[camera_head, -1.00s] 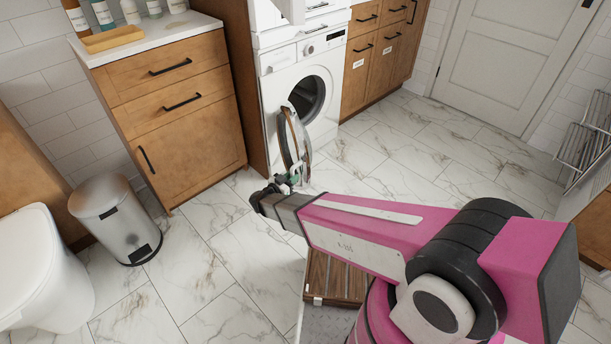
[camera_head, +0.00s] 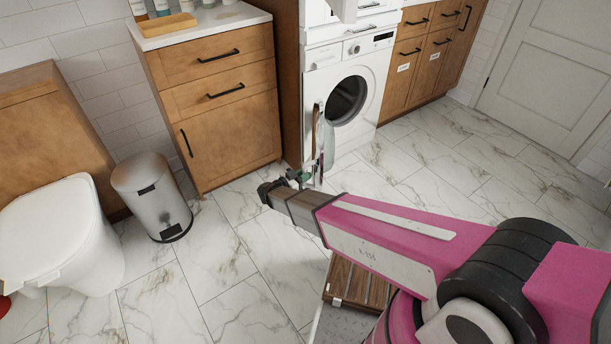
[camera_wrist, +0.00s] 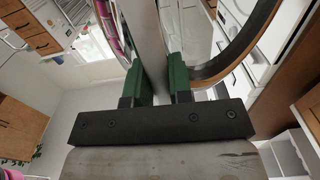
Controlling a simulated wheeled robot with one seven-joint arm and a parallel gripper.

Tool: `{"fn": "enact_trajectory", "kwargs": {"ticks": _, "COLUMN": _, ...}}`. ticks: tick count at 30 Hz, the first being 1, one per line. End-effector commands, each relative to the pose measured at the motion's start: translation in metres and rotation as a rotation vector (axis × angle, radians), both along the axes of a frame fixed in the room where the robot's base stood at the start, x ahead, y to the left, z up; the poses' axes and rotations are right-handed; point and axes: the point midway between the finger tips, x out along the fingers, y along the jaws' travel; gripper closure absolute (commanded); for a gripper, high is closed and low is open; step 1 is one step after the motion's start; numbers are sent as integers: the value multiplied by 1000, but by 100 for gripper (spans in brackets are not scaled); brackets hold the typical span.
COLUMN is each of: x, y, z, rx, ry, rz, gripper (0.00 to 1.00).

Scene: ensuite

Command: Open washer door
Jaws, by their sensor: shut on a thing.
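The white washer (camera_head: 341,112) stands between wood cabinets, below another white appliance. Its round door (camera_head: 324,142) stands swung well out from the front, seen nearly edge-on, and the dark drum opening (camera_head: 346,99) shows. My gripper (camera_head: 299,177) is low at the near edge of the door. In the wrist view, the green fingers of my gripper (camera_wrist: 160,82) are closed on the rim of the washer door (camera_wrist: 229,58). The exact contact on the rim is partly hidden by the fingers.
A steel bin (camera_head: 153,197) and a white toilet (camera_head: 62,242) stand at left. A wood cabinet (camera_head: 225,120) is left of the washer. A slatted wooden thing (camera_head: 358,284) lies beside my arm. Marble floor (camera_head: 410,180) is clear at right.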

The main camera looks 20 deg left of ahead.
Motion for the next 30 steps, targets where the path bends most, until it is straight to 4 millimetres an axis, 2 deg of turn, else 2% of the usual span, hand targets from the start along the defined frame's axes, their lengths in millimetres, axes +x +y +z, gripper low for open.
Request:
{"fn": "enact_trajectory", "kwargs": {"ticks": 3, "x": 3, "y": 2, "z": 0, "rx": 0, "ry": -2, "rz": 8, "gripper": 100}}
{"fn": "enact_trajectory", "kwargs": {"ticks": 4, "x": 3, "y": 2, "z": 0, "rx": 0, "ry": -2, "rz": 7, "gripper": 70}}
{"fn": "enact_trajectory", "kwargs": {"ticks": 5, "x": 3, "y": 2, "z": 0, "rx": 0, "ry": -2, "rz": 7, "gripper": 61}}
{"fn": "enact_trajectory", "kwargs": {"ticks": 6, "x": 3, "y": 2, "z": 0, "rx": 1, "ry": -1, "rz": 6, "gripper": 56}}
{"fn": "enact_trajectory", "kwargs": {"ticks": 17, "x": -3, "y": 4, "z": 0, "rx": 1, "ry": -1, "rz": 3, "gripper": 56}}
{"fn": "enact_trajectory", "kwargs": {"ticks": 30, "x": -58, "y": 48, "z": -1, "rx": 1, "ry": -1, "rz": 5, "gripper": 56}}
